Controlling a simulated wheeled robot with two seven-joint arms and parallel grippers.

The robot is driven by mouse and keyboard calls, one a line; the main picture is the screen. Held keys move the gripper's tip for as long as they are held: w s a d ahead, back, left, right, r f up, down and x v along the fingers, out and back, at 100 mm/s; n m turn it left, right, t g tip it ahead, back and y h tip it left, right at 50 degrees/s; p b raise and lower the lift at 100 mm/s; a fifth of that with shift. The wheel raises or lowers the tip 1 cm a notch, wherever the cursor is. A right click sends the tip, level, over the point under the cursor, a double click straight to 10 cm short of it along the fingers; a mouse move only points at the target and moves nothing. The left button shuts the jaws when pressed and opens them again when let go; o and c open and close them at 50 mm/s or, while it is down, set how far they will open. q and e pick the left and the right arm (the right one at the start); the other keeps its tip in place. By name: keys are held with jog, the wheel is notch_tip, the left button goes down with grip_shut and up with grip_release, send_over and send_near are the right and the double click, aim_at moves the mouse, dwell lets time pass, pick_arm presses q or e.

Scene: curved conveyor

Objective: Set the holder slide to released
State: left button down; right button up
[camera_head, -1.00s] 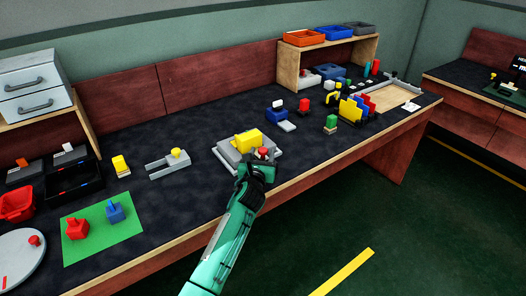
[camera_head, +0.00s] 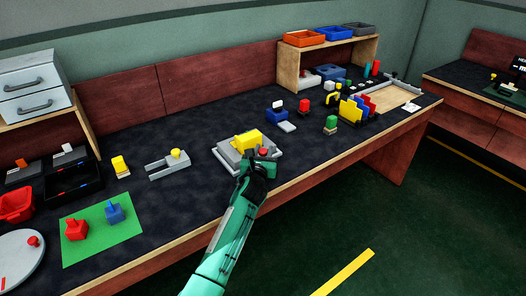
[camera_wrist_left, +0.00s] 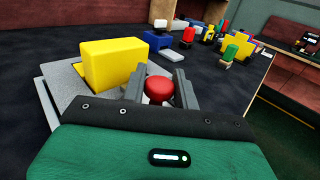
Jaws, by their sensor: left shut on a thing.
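The holder (camera_head: 221,156) is a grey plate assembly near the table's front edge, with a yellow block (camera_head: 247,141) on it. A red knob (camera_head: 264,153), which looks like the slide's handle, stands at its right side. My left gripper (camera_head: 257,161) is at the knob. In the left wrist view its fingers (camera_wrist_left: 158,80) stand either side of the red knob (camera_wrist_left: 159,93), shut on it. The yellow block (camera_wrist_left: 113,64) is just left of the fingers there. The slide's track is mostly hidden by the gripper. My right gripper is not in view.
A grey forked fixture with a yellow knob (camera_head: 175,154) stands to the left. A blue block (camera_head: 275,113), a grey piece (camera_head: 287,127) and a green-topped block (camera_head: 331,122) are to the right. A green mat (camera_head: 98,243) lies front left. Dark tabletop between them is clear.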

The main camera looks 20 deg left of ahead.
pick_arm(q)
jog(key=shift+s+d, duration=0.75)
jog(key=shift+d, duration=0.25)
jog(key=shift+s+d, duration=0.25)
jog(key=shift+f, duration=0.1)
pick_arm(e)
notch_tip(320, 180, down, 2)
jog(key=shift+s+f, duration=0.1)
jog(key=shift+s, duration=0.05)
pick_arm(q)
jog(key=c, duration=1.1)
grip_release()
jog(key=shift+d, duration=0.1)
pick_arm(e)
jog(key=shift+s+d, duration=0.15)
